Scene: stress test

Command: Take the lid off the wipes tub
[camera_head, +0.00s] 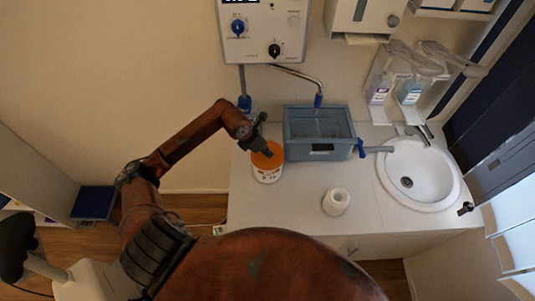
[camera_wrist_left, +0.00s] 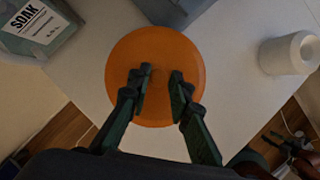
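The wipes tub (camera_head: 267,173) is white with an orange lid (camera_head: 267,156) and stands upright on the counter's left part, with the lid on. My left gripper (camera_head: 266,152) reaches down over the lid from above. In the left wrist view the round orange lid (camera_wrist_left: 155,50) fills the middle, and my left gripper (camera_wrist_left: 158,80) has its two fingers apart over it, with orange showing between them. I cannot tell whether the fingertips touch the lid. My right gripper (camera_wrist_left: 294,148) seems to show, dark and small, at the lower right; its finger state is unclear.
A grey-blue basin (camera_head: 319,149) stands right behind the tub. A white roll (camera_head: 336,201) stands to the front right, with bare counter (camera_head: 300,190) between. A sink (camera_head: 415,172) is further right. A container labelled SOAK (camera_wrist_left: 38,28) is at the wrist view's upper left.

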